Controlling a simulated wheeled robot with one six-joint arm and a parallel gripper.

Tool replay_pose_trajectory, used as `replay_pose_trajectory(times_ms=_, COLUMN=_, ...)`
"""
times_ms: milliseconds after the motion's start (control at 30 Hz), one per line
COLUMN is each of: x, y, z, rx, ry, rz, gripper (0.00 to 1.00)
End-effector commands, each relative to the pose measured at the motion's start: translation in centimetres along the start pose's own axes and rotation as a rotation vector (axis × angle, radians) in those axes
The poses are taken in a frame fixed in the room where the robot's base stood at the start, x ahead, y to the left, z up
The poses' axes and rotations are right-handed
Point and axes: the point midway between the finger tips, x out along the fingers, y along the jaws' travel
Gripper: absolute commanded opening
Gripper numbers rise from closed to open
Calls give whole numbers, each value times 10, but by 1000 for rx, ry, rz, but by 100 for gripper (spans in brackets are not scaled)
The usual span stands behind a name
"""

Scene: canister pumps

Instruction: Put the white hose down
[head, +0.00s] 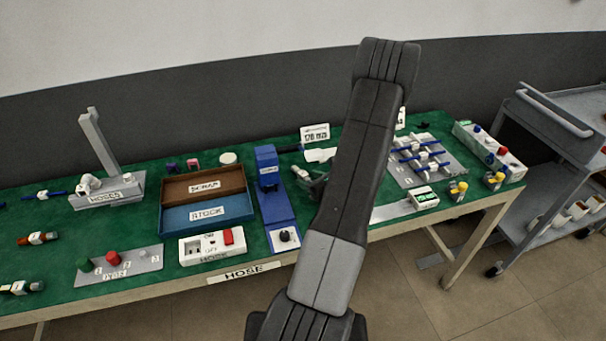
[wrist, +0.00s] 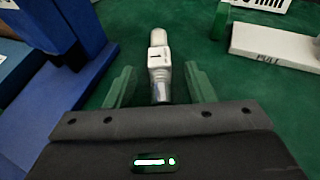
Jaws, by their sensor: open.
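In the wrist view a white piece with a rounded tip, a collar marked 1 and a greyish lower end, which looks like the white hose (wrist: 159,58), lies on the green mat. My gripper (wrist: 158,76) is open, its two green fingers on either side of it. A gap shows between the piece and each finger, so it is not clamped. Its near end is hidden behind my gripper body. In the head view my gripper (head: 314,182) is partly hidden by my own arm, just right of the blue device.
The blue device (head: 270,182) stands close left of my gripper. Left of it are the brown scrap tray (head: 204,175), the blue stock tray (head: 209,224) and the grey hoses stand (head: 123,193). A white block marked PULL (wrist: 275,47) lies right in the wrist view.

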Motion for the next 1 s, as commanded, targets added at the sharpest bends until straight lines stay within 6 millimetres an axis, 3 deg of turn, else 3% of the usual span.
replay_pose_trajectory(times_ms=100, x=11, y=1, z=0, rx=0, ry=2, rz=2, gripper=49)
replay_pose_trajectory(times_ms=300, x=12, y=0, z=-1, rx=0, ry=1, rz=0, gripper=47)
replay_pose_trajectory(times_ms=533, x=12, y=0, z=0, rx=0, ry=1, rz=0, gripper=2)
replay_pose_trajectory(times_ms=1000, x=8, y=-1, z=5, rx=-2, ry=0, rz=1, gripper=0)
